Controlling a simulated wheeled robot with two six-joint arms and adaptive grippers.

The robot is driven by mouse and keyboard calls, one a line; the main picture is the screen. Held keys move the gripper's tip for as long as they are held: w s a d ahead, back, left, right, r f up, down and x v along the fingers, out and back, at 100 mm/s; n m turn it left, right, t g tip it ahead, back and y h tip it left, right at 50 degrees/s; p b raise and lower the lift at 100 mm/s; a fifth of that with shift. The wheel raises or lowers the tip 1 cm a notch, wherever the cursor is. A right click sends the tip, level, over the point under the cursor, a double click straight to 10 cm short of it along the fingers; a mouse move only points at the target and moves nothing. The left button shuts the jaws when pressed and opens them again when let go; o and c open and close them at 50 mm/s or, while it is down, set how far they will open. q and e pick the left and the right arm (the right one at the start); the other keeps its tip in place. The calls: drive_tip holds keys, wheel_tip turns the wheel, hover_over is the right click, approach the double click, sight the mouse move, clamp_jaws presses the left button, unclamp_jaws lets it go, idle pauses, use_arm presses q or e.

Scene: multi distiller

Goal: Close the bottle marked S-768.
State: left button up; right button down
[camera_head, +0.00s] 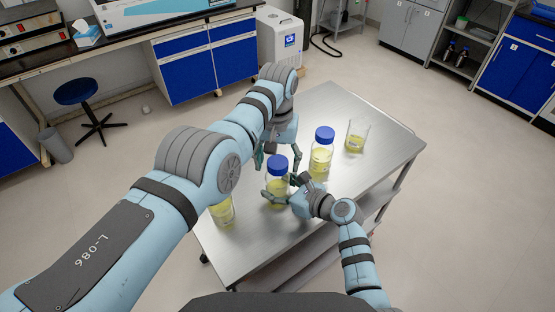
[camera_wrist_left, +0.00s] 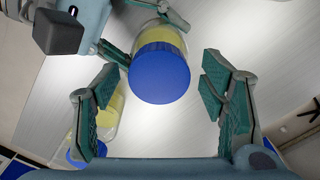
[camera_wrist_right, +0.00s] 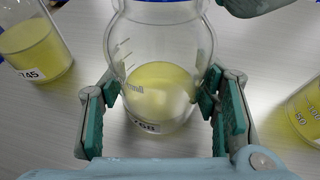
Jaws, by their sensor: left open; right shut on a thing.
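The bottle marked 768 (camera_wrist_right: 158,88) holds yellow liquid and stands upright on the metal cart. My right gripper (camera_wrist_right: 158,92) is shut around its body. In the head view the bottle (camera_head: 277,192) has a blue cap (camera_head: 277,163) on its top. How tightly the cap sits cannot be told. My left gripper (camera_head: 274,152) is open and empty just above and beside the cap. In the left wrist view the cap (camera_wrist_left: 158,73) shows from above, a little beyond the space between the open fingers (camera_wrist_left: 162,88).
A second blue-capped bottle (camera_head: 321,155) stands behind and to the right. A beaker (camera_head: 357,136) is near the cart's far edge. Another vessel (camera_head: 222,211), partly hidden by my left arm, stands at left. The cart's front (camera_head: 240,255) is bare.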

use_arm(q)
wheel_tip(320, 180, up, 8)
drive_tip(key=shift+f, duration=0.25)
use_arm(e)
drive_tip(key=c, duration=0.5)
unclamp_jaws()
drive_tip(key=v, duration=1.2)
